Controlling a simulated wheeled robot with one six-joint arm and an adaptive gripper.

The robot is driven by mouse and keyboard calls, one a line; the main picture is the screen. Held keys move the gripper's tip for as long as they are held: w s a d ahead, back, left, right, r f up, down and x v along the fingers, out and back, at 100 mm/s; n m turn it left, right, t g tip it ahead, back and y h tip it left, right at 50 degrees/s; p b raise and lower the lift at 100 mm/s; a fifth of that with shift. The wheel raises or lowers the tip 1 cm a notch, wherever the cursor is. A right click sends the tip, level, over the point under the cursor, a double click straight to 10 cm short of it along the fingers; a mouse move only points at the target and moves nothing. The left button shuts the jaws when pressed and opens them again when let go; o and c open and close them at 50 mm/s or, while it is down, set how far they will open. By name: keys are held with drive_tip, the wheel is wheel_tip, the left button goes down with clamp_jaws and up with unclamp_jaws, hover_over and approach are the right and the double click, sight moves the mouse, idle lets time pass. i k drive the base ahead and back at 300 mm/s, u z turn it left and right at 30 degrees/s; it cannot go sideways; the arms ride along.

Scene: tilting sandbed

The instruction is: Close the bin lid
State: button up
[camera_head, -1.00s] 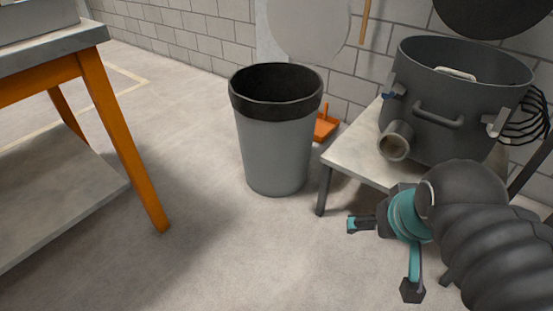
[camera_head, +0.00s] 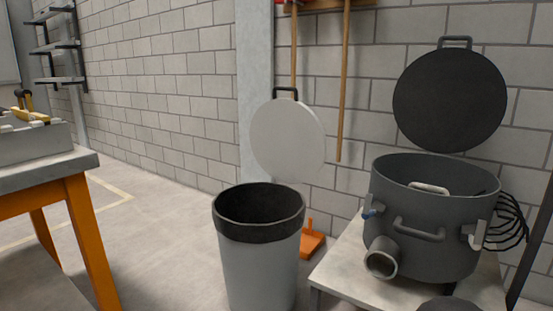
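The bin (camera_head: 258,270) is a grey, tapered bin with a black rim, standing on the floor in the middle of the view. Its opening faces up and its inside looks dark. A round, light grey lid (camera_head: 288,142) with a black handle on top stands upright behind the bin, raised open. A large dark grey pot (camera_head: 430,235) stands to the right on a low table, with its own black round lid (camera_head: 450,100) also raised upright behind it. My gripper is out of view; only a small dark part of my arm may show at the bottom right edge.
The low table (camera_head: 335,270) is close to the bin's right side. An orange dustpan (camera_head: 312,242) lies on the floor behind the bin. Wooden handles (camera_head: 343,90) hang on the brick wall. An orange-legged workbench (camera_head: 85,235) is at left, with open floor between it and the bin.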

sight(288, 141)
drive_tip(key=u, duration=0.45)
drive_tip(key=i, duration=1.1)
drive_tip(key=z, duration=0.35)
